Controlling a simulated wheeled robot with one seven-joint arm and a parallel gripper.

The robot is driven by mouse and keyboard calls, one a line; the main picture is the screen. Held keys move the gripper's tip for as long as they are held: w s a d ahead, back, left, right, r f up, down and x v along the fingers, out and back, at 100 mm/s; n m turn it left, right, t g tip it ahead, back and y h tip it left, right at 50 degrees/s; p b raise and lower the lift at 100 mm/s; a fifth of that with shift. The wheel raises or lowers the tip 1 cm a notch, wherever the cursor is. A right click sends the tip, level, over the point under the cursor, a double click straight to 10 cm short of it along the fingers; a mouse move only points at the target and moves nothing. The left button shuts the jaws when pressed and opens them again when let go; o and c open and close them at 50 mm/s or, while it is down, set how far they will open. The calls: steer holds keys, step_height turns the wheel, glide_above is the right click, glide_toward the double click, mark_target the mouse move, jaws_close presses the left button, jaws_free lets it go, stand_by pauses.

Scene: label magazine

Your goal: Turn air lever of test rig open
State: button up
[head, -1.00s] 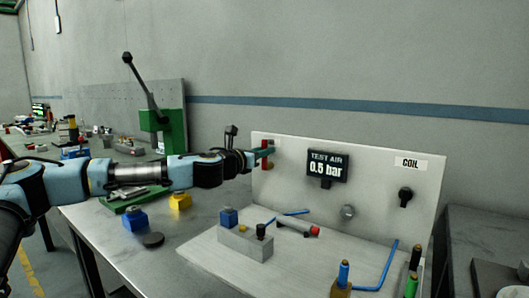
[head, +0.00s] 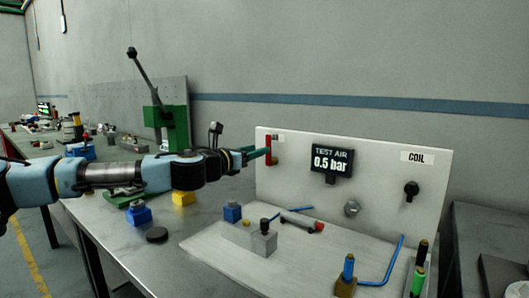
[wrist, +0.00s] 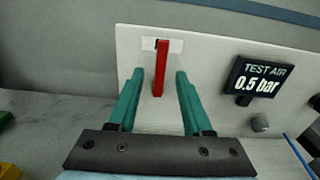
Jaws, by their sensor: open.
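The red air lever (head: 271,150) is on the left of the white upright panel (head: 380,200) of the test rig. In the wrist view the lever (wrist: 160,70) stands upright, below a white label that it partly covers. My gripper (head: 260,152) is open, its teal fingers pointing at the panel. In the wrist view the fingers (wrist: 160,75) are on either side of the lever's lower part, with gaps showing. I cannot tell whether the tips reach its depth. The display (head: 332,160) reads TEST AIR 0.5 bar.
A black knob (head: 411,190) is below the COIL label. A grey block (head: 264,240), a cylinder with a red end (head: 303,221) and blue tubing (head: 380,275) are on the rig's base. A green press (head: 165,125) stands on the bench behind my arm.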

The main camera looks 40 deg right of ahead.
steer(key=shift+b+v, duration=0.3)
steer(key=shift+v, duration=1.85)
